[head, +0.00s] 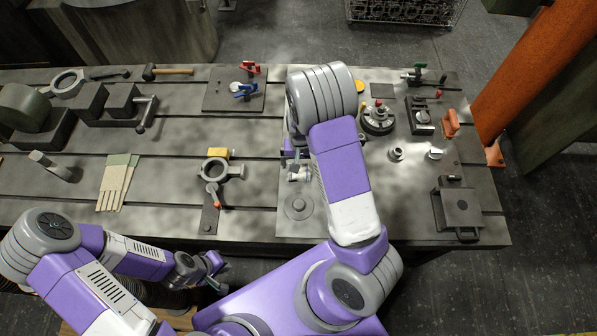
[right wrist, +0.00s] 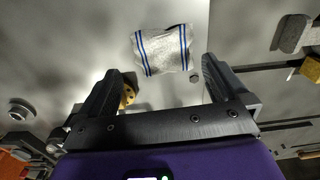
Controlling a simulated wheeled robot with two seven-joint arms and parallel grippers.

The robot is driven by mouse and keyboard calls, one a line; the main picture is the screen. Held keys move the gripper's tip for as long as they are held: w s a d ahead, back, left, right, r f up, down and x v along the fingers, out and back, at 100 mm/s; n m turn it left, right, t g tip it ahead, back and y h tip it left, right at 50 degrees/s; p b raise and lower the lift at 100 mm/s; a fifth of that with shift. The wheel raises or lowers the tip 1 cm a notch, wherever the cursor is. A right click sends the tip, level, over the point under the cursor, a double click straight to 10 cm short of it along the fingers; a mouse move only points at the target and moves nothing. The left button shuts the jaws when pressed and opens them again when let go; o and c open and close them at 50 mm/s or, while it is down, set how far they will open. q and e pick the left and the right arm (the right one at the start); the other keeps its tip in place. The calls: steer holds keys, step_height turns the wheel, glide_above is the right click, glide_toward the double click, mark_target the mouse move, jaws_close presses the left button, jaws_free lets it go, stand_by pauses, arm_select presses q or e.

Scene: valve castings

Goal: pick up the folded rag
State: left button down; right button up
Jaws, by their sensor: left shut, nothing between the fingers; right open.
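The folded rag (right wrist: 162,50), pale grey-white with blue stripes near two ends, lies flat on the grey tabletop in the right wrist view. It is ahead of my right gripper (right wrist: 160,72), which is open and empty, with the rag apart from both fingers. My right gripper (head: 292,168) shows only partly beside that arm. My left gripper (head: 216,271) is shut and empty, in front of the table's near edge.
Work gloves (head: 117,183) lie on the table (head: 260,140) at left. A ring-ended casting with a yellow block (head: 218,153) is left of my right arm. A round fixture (head: 377,117) and a dark square casting (head: 457,208) stand to the right. A brass-coloured part (right wrist: 127,96) sits by one right finger.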

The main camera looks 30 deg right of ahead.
steer(key=f, duration=0.1)
steer(key=f+b, duration=0.1)
steer(key=f, duration=0.3)
steer(key=shift+w+a, duration=0.15)
steer(key=shift+w, duration=0.1)
steer(key=shift+r, duration=0.1)
steer(key=c, duration=1.1)
steer(key=shift+o, duration=0.2)
step_height(320, 180, up, 10)
steer(key=p, duration=0.2)
